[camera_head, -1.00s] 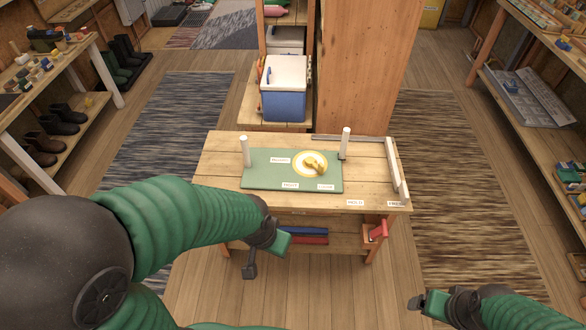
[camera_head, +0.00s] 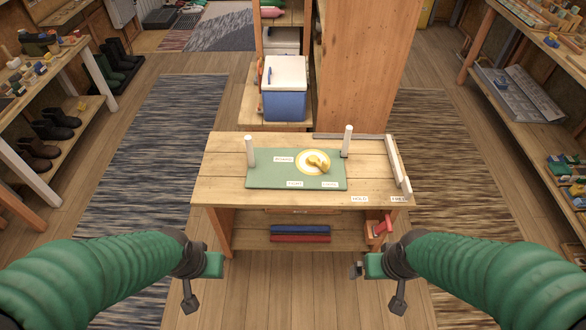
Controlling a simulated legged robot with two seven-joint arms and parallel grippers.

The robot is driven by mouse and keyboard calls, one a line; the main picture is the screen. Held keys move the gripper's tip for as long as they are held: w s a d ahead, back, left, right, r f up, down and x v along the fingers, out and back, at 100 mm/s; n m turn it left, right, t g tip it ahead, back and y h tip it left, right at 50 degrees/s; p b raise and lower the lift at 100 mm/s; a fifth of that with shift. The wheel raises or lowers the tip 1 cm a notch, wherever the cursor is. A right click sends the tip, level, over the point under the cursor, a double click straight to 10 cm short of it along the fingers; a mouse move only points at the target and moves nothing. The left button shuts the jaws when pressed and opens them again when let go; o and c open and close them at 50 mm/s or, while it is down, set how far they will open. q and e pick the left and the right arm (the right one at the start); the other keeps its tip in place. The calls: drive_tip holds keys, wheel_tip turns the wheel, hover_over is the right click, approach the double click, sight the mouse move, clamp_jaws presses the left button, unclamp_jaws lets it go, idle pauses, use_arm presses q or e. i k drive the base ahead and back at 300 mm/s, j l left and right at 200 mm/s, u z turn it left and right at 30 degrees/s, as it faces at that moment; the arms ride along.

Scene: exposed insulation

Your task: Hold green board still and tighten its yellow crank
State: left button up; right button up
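The green board (camera_head: 265,176) lies flat on the wooden workbench (camera_head: 225,170). White labels are on the board. The yellow crank (camera_head: 318,163) sits on a round white and yellow disc (camera_head: 303,164) on the board's right half. White posts stand at the board's back left (camera_head: 250,151) and back right (camera_head: 347,140). My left gripper (camera_head: 202,284) is in front of and below the bench's left front corner, its fingers apart and empty. My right gripper (camera_head: 377,285) is in front of the bench's right side, open and empty. Neither touches the board.
A red clamp-like part (camera_head: 382,228) is at the right front. Blue and red bars (camera_head: 300,234) lie on the lower shelf. A blue cooler (camera_head: 284,90) stands behind. Bench top left of the board is clear.

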sight(313, 159)
drive_tip(key=i+j, duration=0.15)
drive_tip(key=i, duration=0.65)
drive_tip(key=i+j, duration=0.1)
drive_tip(key=i, duration=0.65)
